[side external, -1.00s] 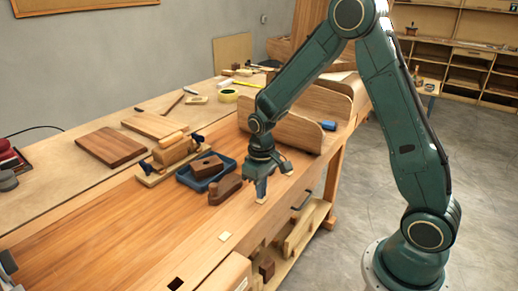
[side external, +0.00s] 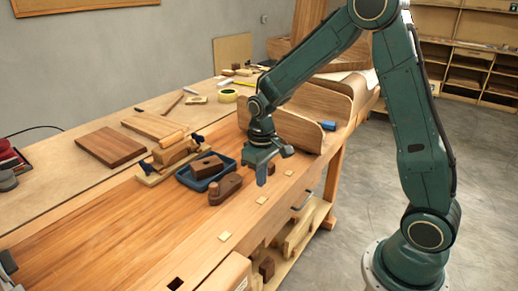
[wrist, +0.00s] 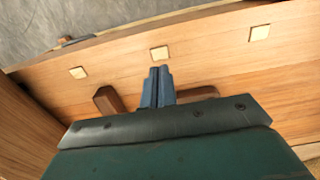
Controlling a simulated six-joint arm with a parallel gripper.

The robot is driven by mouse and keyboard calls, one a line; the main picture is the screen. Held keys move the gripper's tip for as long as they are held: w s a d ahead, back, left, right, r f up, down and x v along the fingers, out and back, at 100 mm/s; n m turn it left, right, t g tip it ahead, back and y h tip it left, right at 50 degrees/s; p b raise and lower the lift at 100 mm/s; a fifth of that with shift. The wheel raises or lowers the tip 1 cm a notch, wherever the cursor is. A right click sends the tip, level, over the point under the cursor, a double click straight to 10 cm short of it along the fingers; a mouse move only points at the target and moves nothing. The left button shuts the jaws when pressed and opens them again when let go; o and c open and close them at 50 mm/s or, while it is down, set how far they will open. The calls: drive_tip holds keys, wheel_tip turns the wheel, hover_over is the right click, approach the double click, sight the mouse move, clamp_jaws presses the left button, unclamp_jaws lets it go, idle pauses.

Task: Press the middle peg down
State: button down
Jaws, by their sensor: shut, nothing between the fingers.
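Three pale square pegs sit in a row along the bench's front edge. The middle peg (side external: 262,200) shows as a flat light square, between the near peg (side external: 225,236) and the far peg (side external: 289,173). In the wrist view the middle peg (wrist: 159,53) lies just beyond my fingertips, and all three look about level with the wood; any small height is too fine to tell. My gripper (side external: 266,180) is shut and empty, pointing down above the bench beside the middle peg, apart from it. Its closed fingers (wrist: 157,72) show in the wrist view.
A brown wooden block (side external: 225,189) lies left of my gripper, beside a blue tray (side external: 184,178) holding another block. Curved wooden forms (side external: 300,131) stand behind. The bench top (side external: 120,225) at the front left is clear.

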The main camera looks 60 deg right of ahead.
drive_tip(key=shift+r, duration=1.15)
drive_tip(key=shift+r, duration=0.1)
drive_tip(key=s+a+r+t, duration=0.3)
drive_tip(key=s+r, duration=0.5)
drive_tip(key=r, duration=0.3)
drive_tip(key=s+a+r+t, duration=0.1)
drive_tip(key=s+r, duration=0.3)
drive_tip(key=s, duration=0.9)
drive_tip(key=shift+a+t, duration=0.2)
drive_tip(key=shift+t, duration=0.6)
drive_tip(key=shift+r, duration=0.1)
